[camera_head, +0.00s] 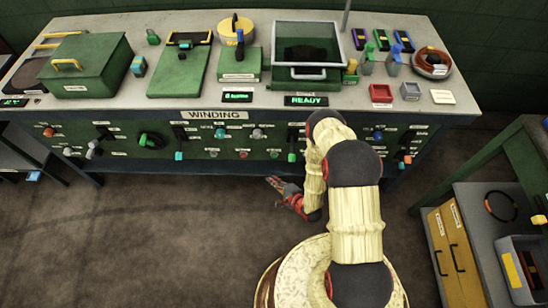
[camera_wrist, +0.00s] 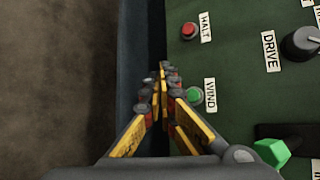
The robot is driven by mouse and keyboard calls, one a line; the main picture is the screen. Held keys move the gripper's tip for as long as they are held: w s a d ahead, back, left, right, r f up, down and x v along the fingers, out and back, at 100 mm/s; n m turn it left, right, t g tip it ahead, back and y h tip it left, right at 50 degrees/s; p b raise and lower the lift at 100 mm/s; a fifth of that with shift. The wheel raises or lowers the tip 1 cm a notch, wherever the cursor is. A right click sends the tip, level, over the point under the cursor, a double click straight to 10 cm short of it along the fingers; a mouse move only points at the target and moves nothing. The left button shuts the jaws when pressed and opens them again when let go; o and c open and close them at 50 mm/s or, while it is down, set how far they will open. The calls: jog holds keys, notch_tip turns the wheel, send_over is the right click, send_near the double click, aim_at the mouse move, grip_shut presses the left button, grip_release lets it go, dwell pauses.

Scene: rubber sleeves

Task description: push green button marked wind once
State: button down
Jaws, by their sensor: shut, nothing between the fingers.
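The green button (camera_wrist: 193,95) sits on the dark green panel (camera_wrist: 240,70) in the wrist view, with a white label reading WIND (camera_wrist: 210,94) at its right. My gripper (camera_wrist: 165,72) is shut and empty. In that view its fingertips lie just left of the button, over the panel's dark edge. Whether they touch anything cannot be told. In the head view my gripper (camera_head: 272,182) hangs low in front of the bench, below the panel marked WINDING. I cannot make out the WIND button for sure in the head view.
A red button (camera_wrist: 189,30) marked HALT and a black knob (camera_wrist: 301,43) marked DRIVE are nearby on the panel. A bright green block-shaped handle (camera_wrist: 271,151) lies at lower right. A screen (camera_head: 306,100) reads READY on the bench. The floor (camera_head: 150,230) at left is clear.

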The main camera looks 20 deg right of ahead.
aim_at(274, 156)
jog(key=w+d+b, duration=0.1)
jog(key=w+d, duration=0.1)
jog(key=w, duration=0.6)
jog(key=shift+w+d+b, duration=0.2)
jog(key=shift+d+b, duration=0.2)
dwell(1.2)
jog(key=shift+w+d, duration=0.1)
jog(key=shift+w, duration=0.3)
